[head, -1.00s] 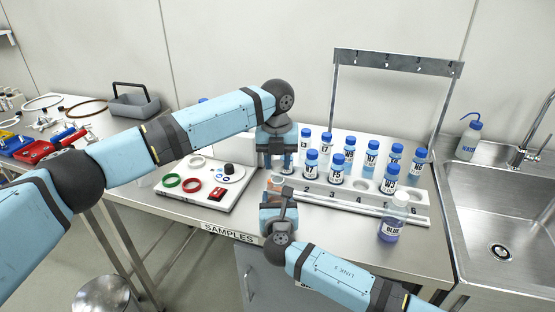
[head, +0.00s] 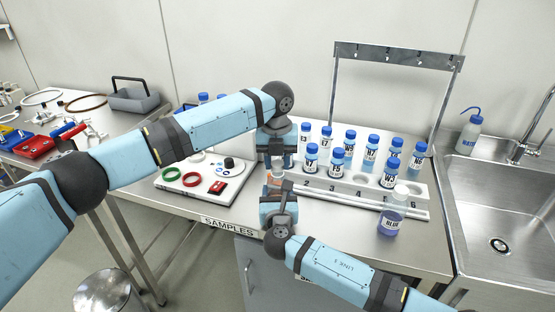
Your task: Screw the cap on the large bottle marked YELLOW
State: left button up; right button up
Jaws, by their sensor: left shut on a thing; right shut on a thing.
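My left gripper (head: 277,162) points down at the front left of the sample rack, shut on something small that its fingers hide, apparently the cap. Right below it my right gripper (head: 276,188) is shut on a bottle with orange-tinted contents (head: 276,176). Only a small upper part of this bottle shows between the two grippers. Its label is hidden, so I cannot read YELLOW. I cannot tell whether the cap touches the bottle's neck. A large bottle marked BLUE (head: 391,217), with a white cap, stands at the rack's front right.
Several blue-capped sample bottles stand in and behind the white numbered rack (head: 346,190). A metal frame (head: 398,55) rises behind them. A white tray (head: 208,193) with rings lies to the left. A sink (head: 498,215) and a wash bottle (head: 470,132) are at the right.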

pick_arm(q)
jog(key=shift+f, duration=0.5)
jog(key=m, duration=0.6)
jog(key=o, duration=0.9)
jog(key=shift+r, duration=0.1)
jog(key=shift+r, duration=2.2)
jog(key=shift+c, duration=0.4)
